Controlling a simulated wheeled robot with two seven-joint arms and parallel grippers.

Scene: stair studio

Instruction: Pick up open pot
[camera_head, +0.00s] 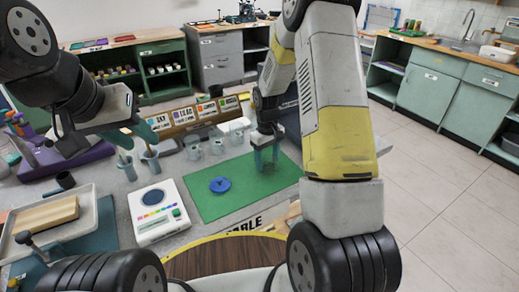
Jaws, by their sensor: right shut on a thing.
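My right gripper (265,160) points down over the back right part of the green mat (240,206). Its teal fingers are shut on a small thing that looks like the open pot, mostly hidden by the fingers. My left gripper (138,137) is at the left, above the table near two grey cups with sticks. Its fingers look apart, with nothing seen between them.
Several grey cups (217,146) stand behind the mat, before a row of label cards (195,113). A white device with coloured buttons (157,212) lies left of the mat. A tray (48,222) holds a wooden block at far left. The mat's front is clear.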

